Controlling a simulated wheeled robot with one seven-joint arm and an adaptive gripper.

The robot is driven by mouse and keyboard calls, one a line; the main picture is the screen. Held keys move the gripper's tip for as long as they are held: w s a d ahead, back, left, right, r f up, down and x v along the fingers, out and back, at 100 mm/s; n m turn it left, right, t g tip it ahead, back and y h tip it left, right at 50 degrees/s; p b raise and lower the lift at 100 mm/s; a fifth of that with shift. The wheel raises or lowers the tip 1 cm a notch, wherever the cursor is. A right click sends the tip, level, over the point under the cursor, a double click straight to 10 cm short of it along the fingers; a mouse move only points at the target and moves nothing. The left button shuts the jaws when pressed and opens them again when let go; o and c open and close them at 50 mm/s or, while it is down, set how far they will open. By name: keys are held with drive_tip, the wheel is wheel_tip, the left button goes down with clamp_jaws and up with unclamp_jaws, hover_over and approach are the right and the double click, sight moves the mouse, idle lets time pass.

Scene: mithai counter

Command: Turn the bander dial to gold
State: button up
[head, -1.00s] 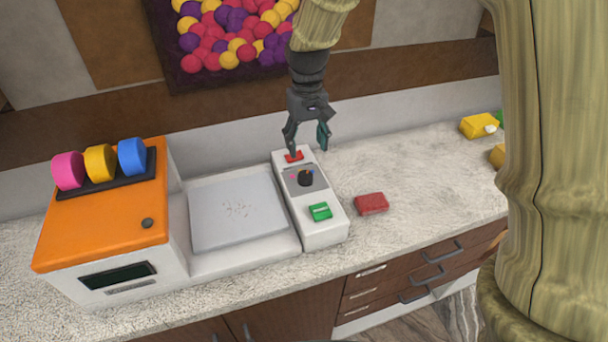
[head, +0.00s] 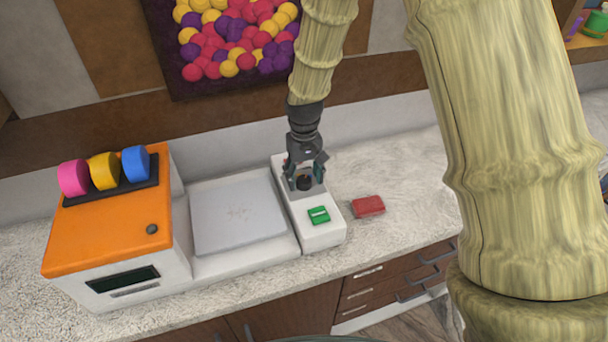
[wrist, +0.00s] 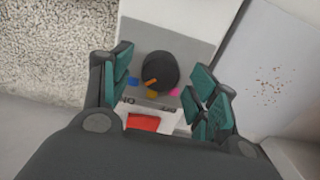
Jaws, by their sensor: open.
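The bander dial (wrist: 160,68) is a black round knob with an orange pointer mark, set in a grey panel with blue (wrist: 133,82), gold (wrist: 152,95) and pink (wrist: 175,92) marks around one side. The pointer faces the side between the blue and gold marks; I cannot tell exactly which it lines up with. In the head view the dial (head: 304,184) shows between my fingertips. My gripper (head: 305,180) is open above the white control box (head: 322,237), its teal-padded fingers on either side of the dial. Contact is not clear.
A green button (head: 318,215) is on the box's near end; a red button (wrist: 143,122) is beside the panel. A red block (head: 368,206) lies to the right. A grey plate (head: 238,212) and an orange-topped machine (head: 105,230) with pink, yellow and blue rolls stand left.

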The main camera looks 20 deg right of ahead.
drive_tip(key=shift+f, duration=0.4)
drive_tip(key=c, duration=1)
drive_tip(key=shift+c, duration=0.2)
drive_tip(key=shift+n, duration=0.3)
drive_tip(key=n, duration=0.4)
drive_tip(key=shift+p, duration=0.3)
drive_tip(key=shift+n, duration=2)
